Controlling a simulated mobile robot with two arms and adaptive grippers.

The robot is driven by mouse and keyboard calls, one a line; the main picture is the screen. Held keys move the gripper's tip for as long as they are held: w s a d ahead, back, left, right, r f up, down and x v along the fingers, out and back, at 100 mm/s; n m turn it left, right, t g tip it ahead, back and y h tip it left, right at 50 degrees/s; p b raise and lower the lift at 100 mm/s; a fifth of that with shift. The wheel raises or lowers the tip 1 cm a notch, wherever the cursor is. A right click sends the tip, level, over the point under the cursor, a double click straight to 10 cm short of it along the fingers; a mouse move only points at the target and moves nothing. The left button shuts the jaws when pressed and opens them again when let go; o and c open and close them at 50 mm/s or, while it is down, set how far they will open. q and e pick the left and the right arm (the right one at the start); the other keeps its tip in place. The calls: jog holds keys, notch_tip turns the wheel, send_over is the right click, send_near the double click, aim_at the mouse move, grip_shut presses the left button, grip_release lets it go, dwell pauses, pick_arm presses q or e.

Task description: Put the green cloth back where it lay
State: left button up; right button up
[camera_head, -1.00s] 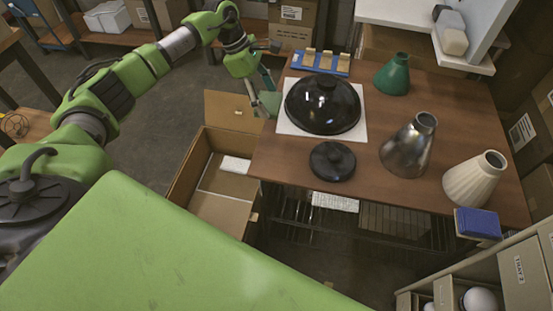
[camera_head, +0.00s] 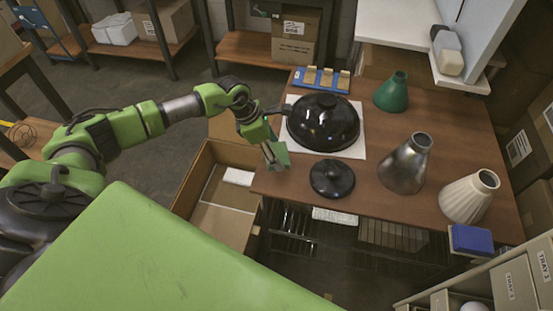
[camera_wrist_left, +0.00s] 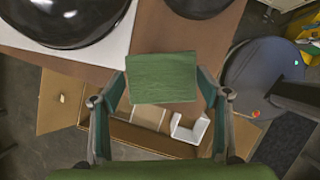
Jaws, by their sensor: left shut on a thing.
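The green cloth (camera_wrist_left: 163,78) is a flat, folded piece between the fingers of my left gripper (camera_wrist_left: 162,88) in the left wrist view. In the head view the cloth (camera_head: 281,153) shows at the fingertips of my left gripper (camera_head: 269,155), over the left edge of the brown table (camera_head: 370,180). The gripper is shut on it. I cannot tell whether the cloth touches the tabletop. My right gripper is in neither view.
A black dome shade (camera_head: 323,121) sits on a white sheet (camera_head: 352,152) beside the gripper. A round black base (camera_head: 332,178) stands nearby to the right. Green (camera_head: 392,92), metal (camera_head: 405,163) and cream (camera_head: 469,197) shades stand farther right. An open carton (camera_head: 190,187) is below left.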

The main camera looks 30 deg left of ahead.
pick_arm(q)
jog(key=shift+s+d+f, duration=0.3)
jog(key=shift+f, duration=0.25)
jog(key=f, duration=0.1)
jog(key=f+p, duration=0.1)
jog(key=f, duration=0.1)
jog(key=shift+s+d+p, duration=0.25)
jog(key=shift+d+p, duration=0.05)
jog(key=shift+p, duration=0.1)
jog(key=shift+f, duration=0.45)
jog(key=shift+f, duration=0.1)
jog(key=o, duration=1)
